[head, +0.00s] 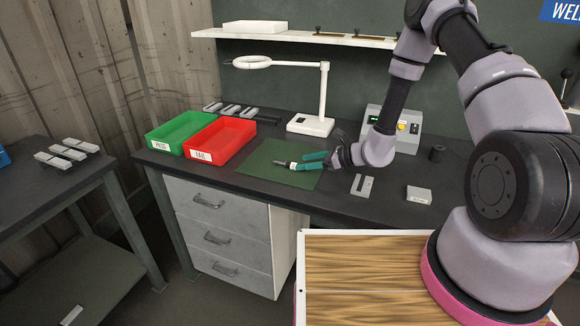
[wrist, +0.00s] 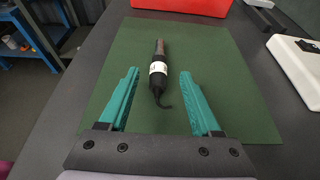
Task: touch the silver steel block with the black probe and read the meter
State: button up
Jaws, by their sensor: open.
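The black probe (wrist: 158,82) lies on the green mat, with a white band and a greyish-brown tip pointing away from my gripper. It also shows in the head view (head: 281,163). My gripper (wrist: 159,73) is open, its teal fingers on either side of the probe and apart from it. In the head view my gripper (head: 302,161) is low over the mat's right part. Small grey blocks lie at the front right (head: 362,185) and (head: 419,194); I cannot tell which is silver steel.
The green mat (head: 262,160) lies on the dark bench. A green PASS tray (head: 180,130) and red FAIL tray (head: 219,141) stand left of it. A white magnifier lamp (head: 311,125) stands behind. Several blocks (head: 67,153) lie on the left table. A dark cylinder (head: 438,153) stands right.

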aim_at(288, 165)
jog(key=x, duration=0.4)
jog(key=shift+a+f, duration=0.1)
jog(key=shift+f, duration=0.05)
grip_shut()
dwell(0.5)
